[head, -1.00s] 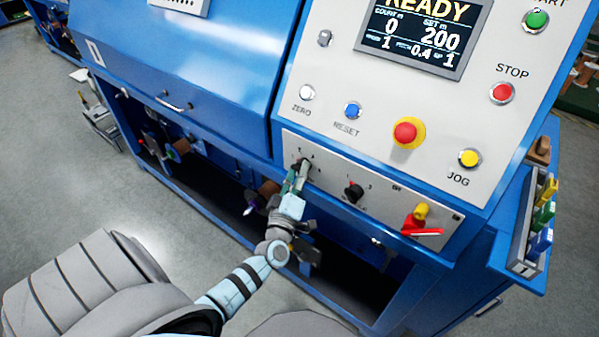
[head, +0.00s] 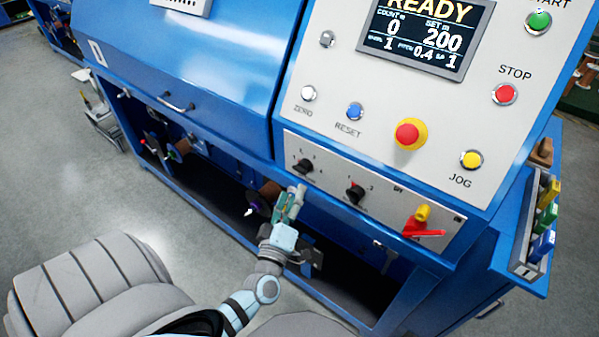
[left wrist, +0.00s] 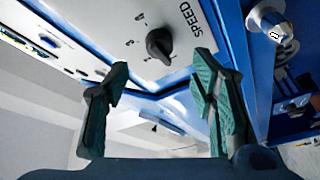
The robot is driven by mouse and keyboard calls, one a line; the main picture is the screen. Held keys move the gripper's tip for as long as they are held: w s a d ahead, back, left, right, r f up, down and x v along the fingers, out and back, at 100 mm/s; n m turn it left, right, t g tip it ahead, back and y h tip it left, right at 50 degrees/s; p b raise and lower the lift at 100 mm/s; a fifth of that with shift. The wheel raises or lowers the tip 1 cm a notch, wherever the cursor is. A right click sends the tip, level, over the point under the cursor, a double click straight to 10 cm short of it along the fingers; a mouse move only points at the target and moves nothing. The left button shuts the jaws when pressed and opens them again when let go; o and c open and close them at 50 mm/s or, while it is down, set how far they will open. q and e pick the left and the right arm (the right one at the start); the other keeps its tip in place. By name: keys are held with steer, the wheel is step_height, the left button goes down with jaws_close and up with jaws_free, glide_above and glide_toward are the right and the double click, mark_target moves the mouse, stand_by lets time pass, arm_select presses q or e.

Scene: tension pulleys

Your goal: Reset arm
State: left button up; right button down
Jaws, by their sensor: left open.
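My left gripper (head: 290,203) is in front of the blue machine, just below the lower switch panel. It is empty, and its two green fingers stand apart in the left wrist view (left wrist: 158,85). The black SPEED knob (left wrist: 159,45) shows beyond the fingertips there, apart from them. In the head view this knob (head: 303,166) sits at the left of the lower panel, above my gripper. My right gripper is not in view.
The control panel carries a READY screen (head: 425,35), a blue RESET button (head: 354,111), a red emergency button (head: 407,133) and a second black knob (head: 355,192). A red switch handle (head: 423,228) is at the right. Grey floor (head: 60,180) is clear at the left.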

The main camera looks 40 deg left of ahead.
arm_select(q)
steer(key=v, duration=0.4)
steer(key=shift+s+d, duration=0.1)
steer(key=shift+s, duration=0.15)
steer(key=s+d+f+m+g+h, duration=0.2)
steer(key=s+f+m, duration=0.15)
steer(key=f, duration=0.45)
steer(key=s+d+f+m+g+h, duration=0.2)
steer(key=f+m+g, duration=0.15)
steer(key=f, duration=0.45)
steer(key=s+d+f+m+g+h, duration=0.2)
steer(key=f+m+h, duration=0.15)
steer(key=f, duration=0.55)
steer(key=s+f+m+g, duration=0.2)
steer(key=s+f, duration=0.3)
steer(key=s, duration=0.3)
steer(key=s+f+m+g, duration=0.2)
steer(key=s+f+g, duration=0.2)
steer(key=s, duration=0.4)
steer(key=s+a+f+m+g, duration=0.1)
steer(key=s+f+m+g, duration=0.1)
steer(key=s+f, duration=0.4)
steer(key=s+g+y, duration=0.1)
steer(key=s, duration=0.1)
steer(key=shift+s+g, duration=0.35)
